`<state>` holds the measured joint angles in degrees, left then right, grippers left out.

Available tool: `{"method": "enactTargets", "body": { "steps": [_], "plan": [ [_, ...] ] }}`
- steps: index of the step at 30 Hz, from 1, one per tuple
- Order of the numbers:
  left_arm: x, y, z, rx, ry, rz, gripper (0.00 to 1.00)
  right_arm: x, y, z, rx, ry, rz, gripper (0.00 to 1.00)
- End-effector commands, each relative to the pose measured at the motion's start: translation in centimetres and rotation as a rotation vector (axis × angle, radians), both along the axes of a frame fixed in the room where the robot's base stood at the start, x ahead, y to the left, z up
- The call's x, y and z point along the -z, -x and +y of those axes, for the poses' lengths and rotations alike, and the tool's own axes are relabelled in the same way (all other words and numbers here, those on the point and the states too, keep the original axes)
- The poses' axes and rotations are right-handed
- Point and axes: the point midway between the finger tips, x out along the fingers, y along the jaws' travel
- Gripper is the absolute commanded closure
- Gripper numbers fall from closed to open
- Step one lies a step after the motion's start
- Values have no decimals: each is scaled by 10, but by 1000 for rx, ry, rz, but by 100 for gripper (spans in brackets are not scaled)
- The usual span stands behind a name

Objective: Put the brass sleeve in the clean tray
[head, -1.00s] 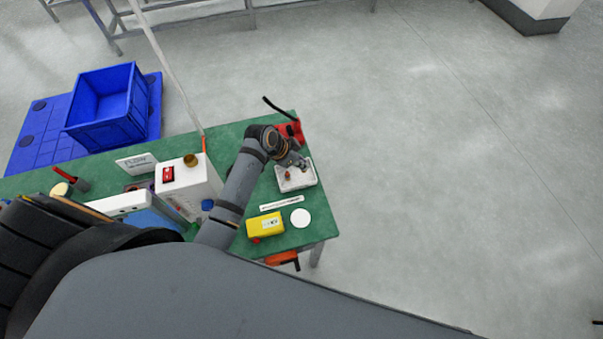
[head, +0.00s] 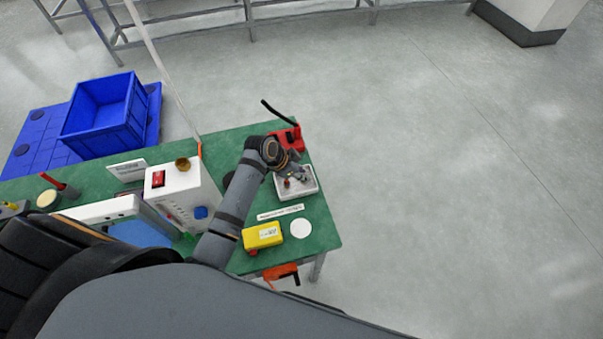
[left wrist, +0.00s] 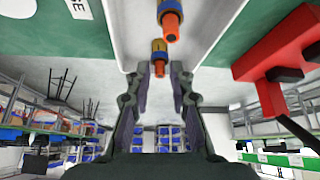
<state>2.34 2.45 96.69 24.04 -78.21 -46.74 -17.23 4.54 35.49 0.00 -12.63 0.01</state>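My left gripper (head: 291,174) is over a small pale tray (head: 310,190) at the table's right end. In the left wrist view, its fingers (left wrist: 161,66) stand apart. A small brass-and-orange piece with a blue band (left wrist: 159,50) shows between the fingertips, with narrow gaps beside it; I cannot tell whether they touch. A similar, larger-looking piece (left wrist: 170,20) is by it over the pale surface. I cannot tell which is the sleeve. A brass-coloured round piece (head: 183,163) sits on the white box. My right gripper is out of view.
The green table (head: 322,225) holds a white box with a red switch (head: 170,190), a yellow case (head: 262,236), a white disc (head: 301,228) and a red tool stand (head: 289,138), close to the gripper. A blue crate (head: 105,118) is beyond the table.

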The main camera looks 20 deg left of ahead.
Motion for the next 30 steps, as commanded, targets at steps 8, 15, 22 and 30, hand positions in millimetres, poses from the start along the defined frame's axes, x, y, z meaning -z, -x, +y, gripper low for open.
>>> {"method": "enactTargets", "body": {
  "steps": [8,15,22,30],
  "plan": [
    [0,0,0,0,0,0,67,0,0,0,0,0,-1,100],
    [-20,7,9,0,-4,-3,67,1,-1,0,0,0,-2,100],
    [-70,26,30,0,-6,-4,67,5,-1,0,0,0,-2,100],
    [-104,40,43,1,-3,-1,67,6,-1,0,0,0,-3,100]
  ]
}}
